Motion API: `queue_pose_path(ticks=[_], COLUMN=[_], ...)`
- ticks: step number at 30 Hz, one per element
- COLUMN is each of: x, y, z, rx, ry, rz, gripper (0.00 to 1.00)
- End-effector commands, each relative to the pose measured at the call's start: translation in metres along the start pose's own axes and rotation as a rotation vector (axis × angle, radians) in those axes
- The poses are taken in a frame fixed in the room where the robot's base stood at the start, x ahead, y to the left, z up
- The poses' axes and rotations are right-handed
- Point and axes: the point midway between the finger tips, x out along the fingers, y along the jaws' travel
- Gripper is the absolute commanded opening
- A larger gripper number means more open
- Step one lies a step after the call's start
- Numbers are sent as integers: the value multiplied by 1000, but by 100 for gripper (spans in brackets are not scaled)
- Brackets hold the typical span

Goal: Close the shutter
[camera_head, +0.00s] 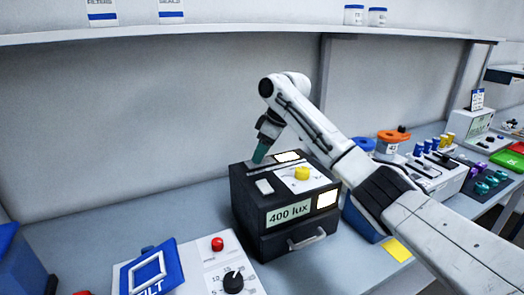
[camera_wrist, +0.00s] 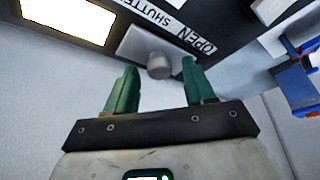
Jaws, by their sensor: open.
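A black box (camera_head: 262,229) with a "400 lux" display stands on the bench in the head view. In the wrist view, a grey shutter knob (camera_wrist: 159,66) sits on a pale plate (camera_wrist: 137,44), beside labels reading "SHUTTER" and "OPEN" (camera_wrist: 196,42). My gripper (camera_head: 260,154) is at the back left of the box top in the head view; its teal fingers hide part of that area. In the wrist view the fingers are apart, one on each side of the knob, with nothing clearly held. Whether they touch the knob cannot be told.
The box top carries a yellow knob (camera_head: 302,173) and a pale switch (camera_head: 264,187); its front has a drawer handle (camera_head: 307,239). A control panel with a black dial (camera_head: 233,282) and red button (camera_head: 217,244) is at front left. A shelf (camera_head: 200,31) runs above.

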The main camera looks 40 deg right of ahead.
Motion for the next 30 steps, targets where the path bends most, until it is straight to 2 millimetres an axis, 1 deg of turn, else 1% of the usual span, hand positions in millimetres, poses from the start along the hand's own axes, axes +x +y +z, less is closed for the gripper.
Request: queue_pose_path(ticks=[3, 10, 27, 30], x=[3, 4, 3, 3], y=[0, 0, 0, 0], z=[0, 0, 0, 0], rx=[0, 0, 0, 0], ry=[0, 0, 0, 0], rz=[0, 0, 0, 0], gripper=[54, 54, 0, 0])
